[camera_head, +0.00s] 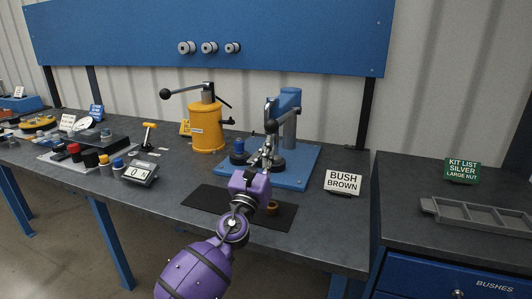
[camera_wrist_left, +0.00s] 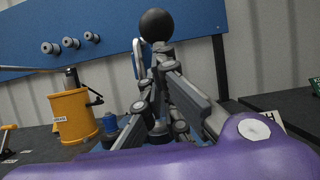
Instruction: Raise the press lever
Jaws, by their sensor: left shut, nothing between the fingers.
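The blue press (camera_head: 287,115) stands on a blue base plate (camera_head: 305,170) at the back of the bench. Its lever's black ball knob (camera_wrist_left: 156,25) shows at the top of the left wrist view, just beyond my fingers. My left gripper (camera_head: 266,150), on a purple arm, is in front of the press at the lever. It also fills the middle of the left wrist view (camera_wrist_left: 160,75), shut with nothing between its fingers. The gripper hides part of the lever, so I cannot tell whether they touch. My right gripper is not in view.
A yellow cylinder device (camera_head: 207,130) with its own black-knobbed lever (camera_head: 165,93) stands left of the press. A brown bush (camera_head: 272,208) lies on a black mat (camera_head: 220,204). A "BUSH BROWN" sign (camera_head: 343,182) stands at right. Bare bench lies at front left.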

